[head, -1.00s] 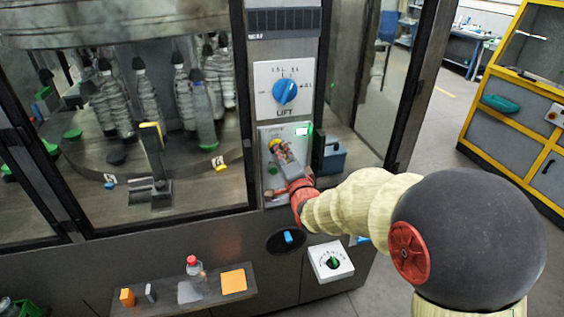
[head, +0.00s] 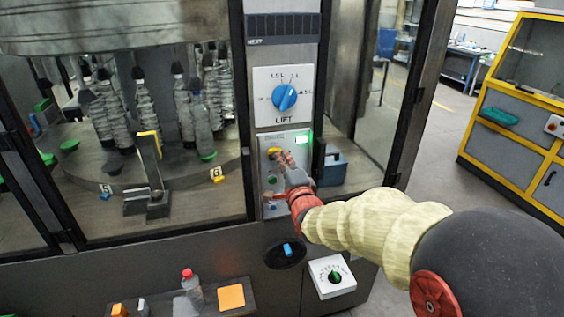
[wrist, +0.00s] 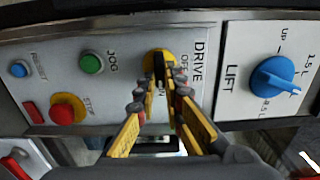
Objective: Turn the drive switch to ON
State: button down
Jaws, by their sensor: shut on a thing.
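The drive switch (wrist: 155,54) is a round yellow plate with a black handle, beside the DRIVE lettering in the wrist view. OFF shows at its upper right, and lettering below it is partly covered by a finger. My gripper (wrist: 160,92) has yellow fingers with grey pads on either side of the black handle, shut on it. In the head view, my gripper (head: 287,165) reaches the yellow switch (head: 274,151) at the top of the small grey control panel. The handle's exact angle is hard to tell.
A blue LIFT knob (wrist: 272,78) is beside the switch. A green JOG button (wrist: 91,63) and a red stop button (wrist: 67,108) share the drive panel. Below the panel are a black round plate (head: 274,255), a white dial box (head: 332,277) and a shelf with a bottle (head: 191,286).

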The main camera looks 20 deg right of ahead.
jog(key=c, duration=1.9)
grip_release()
jog(key=s, duration=1.2)
